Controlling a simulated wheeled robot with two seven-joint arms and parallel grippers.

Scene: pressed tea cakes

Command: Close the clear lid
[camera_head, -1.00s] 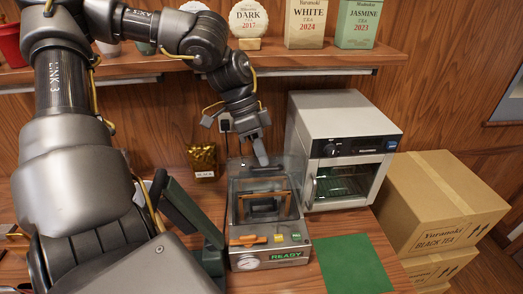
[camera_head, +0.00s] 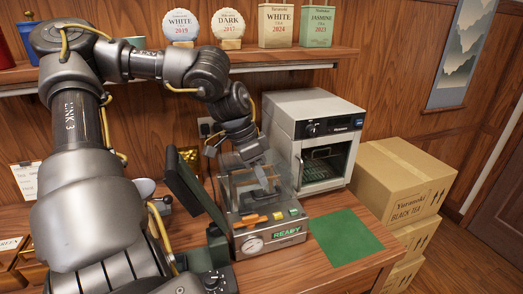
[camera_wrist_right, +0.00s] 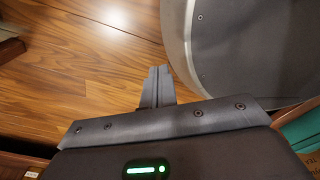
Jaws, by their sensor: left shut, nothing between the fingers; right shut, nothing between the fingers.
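The clear lid (camera_head: 285,184) is a see-through cover on the grey press machine (camera_head: 262,245), right of centre in the head view. I cannot tell whether it lies fully down. The machine's front has a round gauge, an orange handle (camera_head: 255,219), small buttons and a green READY display. My left gripper (camera_head: 264,182) is shut and empty, pointing down at the lid area; its fingers overlap the clear panels, and contact is not clear. My right gripper (camera_wrist_right: 157,85) is shut and empty in the right wrist view, above a wooden floor, away from the lid.
A white oven (camera_head: 310,140) stands right behind the machine. A green mat (camera_head: 345,236) lies to its right. A dark panel (camera_head: 192,185) stands tilted at its left. Cardboard boxes (camera_head: 405,180) are stacked at right. A shelf (camera_head: 290,55) with tea packages runs above.

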